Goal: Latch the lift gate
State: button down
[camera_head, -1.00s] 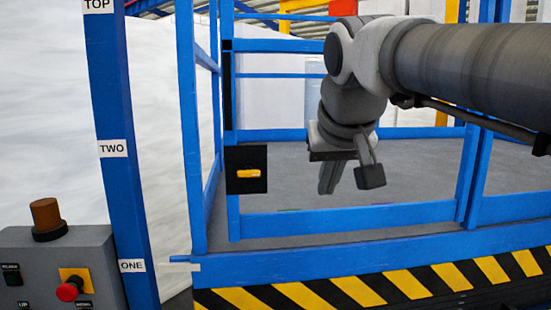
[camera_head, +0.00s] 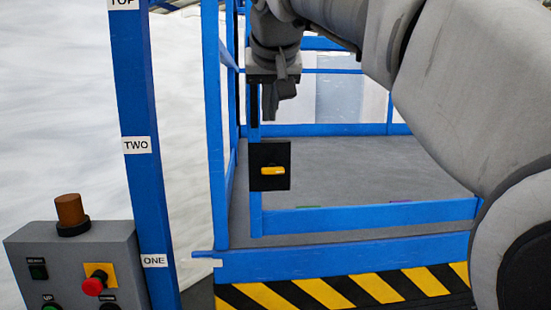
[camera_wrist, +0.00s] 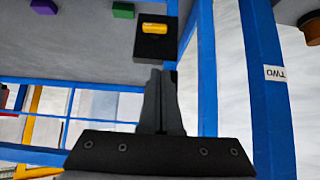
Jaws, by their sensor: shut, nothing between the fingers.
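The lift gate is a blue rail frame (camera_head: 370,217) across the lift platform. A black latch plate (camera_head: 270,182) with a yellow handle (camera_head: 272,171) is on its left end. The handle lies horizontal. My gripper (camera_head: 270,112) points down just above the latch plate, shut and empty. In the wrist view the picture is upside down; the shut fingers (camera_wrist: 163,85) point toward the black plate (camera_wrist: 155,45) and its yellow handle (camera_wrist: 154,27). I cannot tell whether the fingers touch the plate.
A grey control box (camera_head: 75,262) with a red button (camera_head: 93,286) and a brown beacon (camera_head: 71,212) stands at left. A blue post (camera_head: 140,185) carries level labels. A yellow-black striped edge (camera_head: 340,292) runs in front. Small green and purple blocks (camera_wrist: 124,10) show on the platform.

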send_over(266, 167)
jog(key=s, duration=0.3)
notch_tip(266, 167, down, 7)
jog(key=shift+d+f, duration=0.2)
jog(key=shift+f, duration=1.85)
